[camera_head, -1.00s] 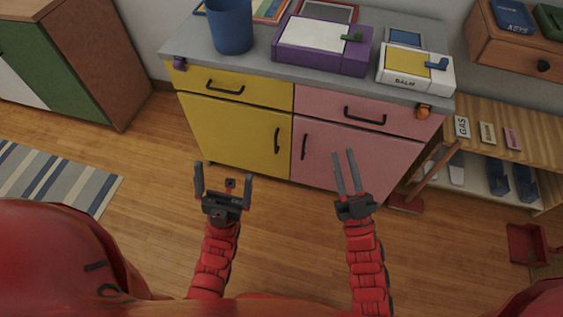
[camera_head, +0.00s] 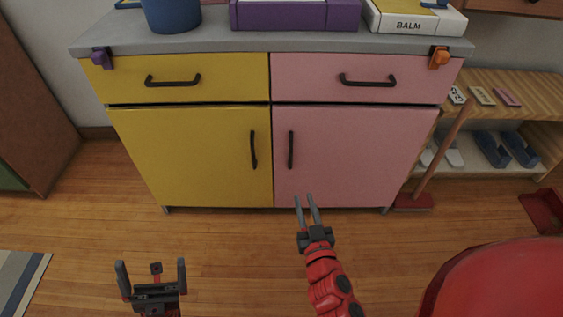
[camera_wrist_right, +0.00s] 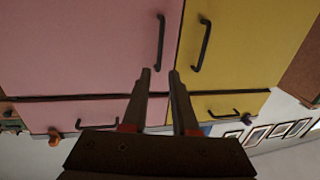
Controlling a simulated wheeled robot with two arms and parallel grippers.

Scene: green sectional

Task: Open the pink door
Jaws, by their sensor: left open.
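The pink door (camera_head: 350,155) is the lower right door of a yellow and pink cabinet, and it is closed. Its dark vertical handle (camera_head: 291,150) is near the door's left edge. My right gripper (camera_head: 304,197) is open and empty, in front of the door's lower left part. In the right wrist view, which is upside down, the pink door handle (camera_wrist_right: 160,42) lies beyond the fingertips (camera_wrist_right: 159,72), apart from them. My left gripper (camera_head: 151,265) is open and empty over the floor, in front of the yellow side.
The closed yellow door (camera_head: 190,155) has its own handle (camera_head: 253,150) beside the pink door's. A pink drawer (camera_head: 355,92) is above. At right, a broom-like pole (camera_head: 440,153) leans by a wooden shelf (camera_head: 500,90). The floor in front is clear.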

